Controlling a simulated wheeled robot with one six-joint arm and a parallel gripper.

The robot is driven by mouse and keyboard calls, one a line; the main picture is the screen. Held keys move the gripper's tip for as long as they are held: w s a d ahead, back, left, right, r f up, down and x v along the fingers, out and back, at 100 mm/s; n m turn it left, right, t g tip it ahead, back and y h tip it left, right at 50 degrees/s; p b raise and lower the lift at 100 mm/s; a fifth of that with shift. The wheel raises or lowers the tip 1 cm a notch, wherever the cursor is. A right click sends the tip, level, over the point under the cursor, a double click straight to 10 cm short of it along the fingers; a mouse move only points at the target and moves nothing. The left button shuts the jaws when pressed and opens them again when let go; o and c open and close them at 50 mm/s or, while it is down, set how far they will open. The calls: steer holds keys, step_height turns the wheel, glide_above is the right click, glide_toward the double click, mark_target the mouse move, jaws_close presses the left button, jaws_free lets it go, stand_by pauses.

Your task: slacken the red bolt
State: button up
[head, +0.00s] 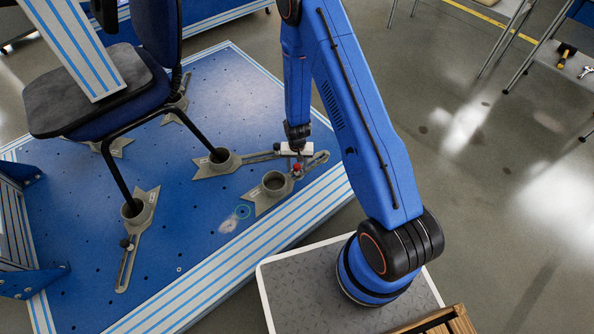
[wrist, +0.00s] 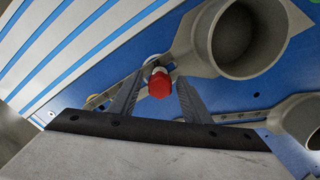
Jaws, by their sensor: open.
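The red bolt (wrist: 159,84) shows in the wrist view between the two finger tips of my gripper (wrist: 160,77), with a gap on each side. The fingers are open and do not visibly touch it. A pale silvery collar sits behind the red head. In the head view the red bolt (head: 297,167) is a small spot just below my gripper (head: 295,152), on the slotted bar of a grey clamp (head: 262,194). That clamp's round cup (wrist: 211,38) is close beside the bolt in the wrist view and looks empty.
A blue chair (head: 100,92) stands on the blue platform (head: 190,240) with its legs in other grey clamp cups (head: 216,161). Another clamp cup (wrist: 300,112) is at the right of the wrist view. The platform's striped edge (head: 250,248) runs nearby.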

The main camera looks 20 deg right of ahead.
steer(key=c, duration=1)
steer(key=n, duration=0.4)
steer(key=n, duration=0.4)
steer(key=shift+n, duration=2.1)
steer(key=n, duration=0.4)
